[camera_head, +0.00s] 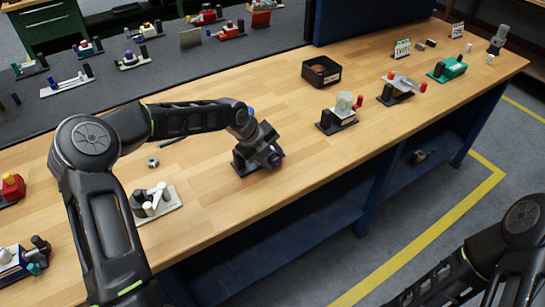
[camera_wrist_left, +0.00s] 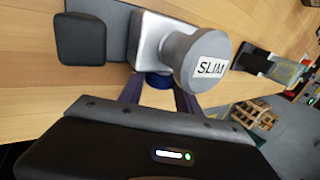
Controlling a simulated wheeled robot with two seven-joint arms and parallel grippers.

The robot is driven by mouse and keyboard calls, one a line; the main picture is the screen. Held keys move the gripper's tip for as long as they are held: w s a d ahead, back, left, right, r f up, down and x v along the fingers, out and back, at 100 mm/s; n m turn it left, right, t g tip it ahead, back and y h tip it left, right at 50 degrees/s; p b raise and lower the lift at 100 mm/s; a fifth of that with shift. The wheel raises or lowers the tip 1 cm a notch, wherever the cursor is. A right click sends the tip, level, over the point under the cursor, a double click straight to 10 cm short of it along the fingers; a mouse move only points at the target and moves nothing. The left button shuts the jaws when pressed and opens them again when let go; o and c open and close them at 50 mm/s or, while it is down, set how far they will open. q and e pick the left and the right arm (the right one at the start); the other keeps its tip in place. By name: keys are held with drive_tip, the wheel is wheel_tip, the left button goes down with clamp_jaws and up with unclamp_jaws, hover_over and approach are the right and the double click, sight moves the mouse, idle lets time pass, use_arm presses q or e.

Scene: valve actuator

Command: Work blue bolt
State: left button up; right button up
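In the left wrist view, a valve actuator has a grey round knob marked SLIM (camera_wrist_left: 205,65), a silver block (camera_wrist_left: 150,38) and a black base with a black square part (camera_wrist_left: 82,38). A blue bolt (camera_wrist_left: 158,81) shows below the silver block, partly hidden. My left gripper (camera_wrist_left: 157,88) has one finger on each side of the blue bolt; I cannot tell whether they touch it. In the head view, my left gripper (camera_head: 273,156) is at this actuator, whose black base (camera_head: 243,164) rests on the wooden bench. My right gripper is out of view; only its arm shows.
A black bin (camera_head: 321,73) stands behind to the right. Other valve units stand on the bench (camera_head: 215,205): one with a clear cup (camera_head: 344,104), a green one (camera_head: 447,69) and a white one (camera_head: 155,200). Bare wood lies around the actuator.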

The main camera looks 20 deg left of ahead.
use_arm(q)
clamp_jaws()
drive_tip(key=shift+r+g, duration=0.1)
drive_tip(key=shift+g, duration=0.2)
drive_tip(key=shift+w+d+r+g+y+p, duration=0.1)
drive_tip(key=shift+w+d+g+y+p, duration=0.1)
drive_tip(key=shift+g+y+p, duration=0.35)
drive_tip(key=shift+w+d+r+g+y+p, duration=0.15)
drive_tip(key=shift+g+y+p, duration=0.35)
drive_tip(key=shift+g+y, duration=0.35)
drive_tip(key=shift+w+f+g+y+p, duration=0.1)
drive_tip(key=shift+g+y+p, duration=0.1)
drive_tip(key=shift+g+y, duration=0.25)
drive_tip(key=shift+f+g+y+p, duration=0.15)
drive_tip(key=shift+g+y, duration=0.2)
drive_tip(key=shift+g, duration=0.2)
drive_tip(key=shift+o, duration=2.2)
unclamp_jaws()
